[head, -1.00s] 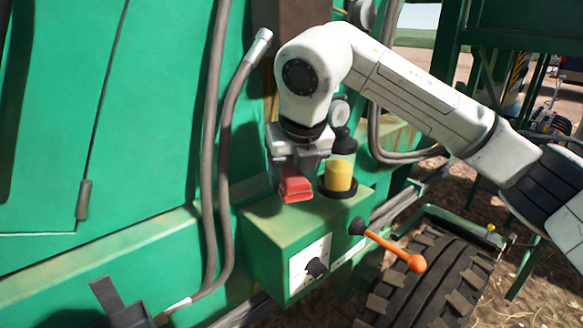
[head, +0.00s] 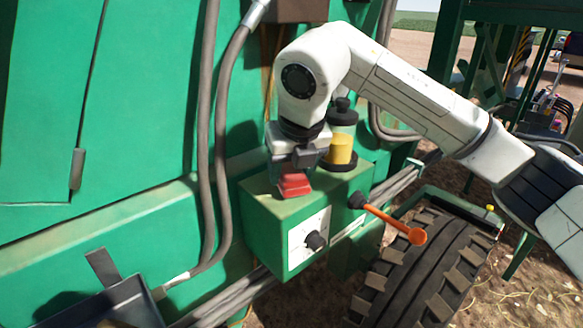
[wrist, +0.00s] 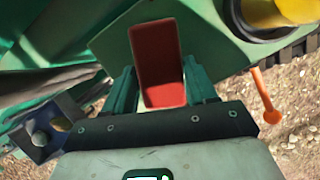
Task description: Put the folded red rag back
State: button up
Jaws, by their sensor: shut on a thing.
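The folded red rag (head: 294,185) is a small red block in my gripper (head: 292,172). In the head view it hangs at or just above the top of the green box (head: 262,192), near its left part; I cannot tell whether it touches. In the wrist view the red rag (wrist: 160,62) lies between the two green-looking fingers of my gripper (wrist: 160,88), which are shut on it. The green box top (wrist: 205,35) shows around it.
A yellow-and-green cylinder (head: 340,149) stands in a dark ring on the box, right of the rag. An orange-handled lever (head: 395,224) sticks out from the box's right side. Hoses (head: 228,120) hang at left. A big tyre (head: 420,275) stands below right.

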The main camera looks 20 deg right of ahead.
jog(key=shift+f+b, duration=0.4)
jog(key=shift+f, duration=0.1)
jog(key=o, duration=1)
jog(key=b+v, duration=0.2)
jog(key=v, duration=0.9)
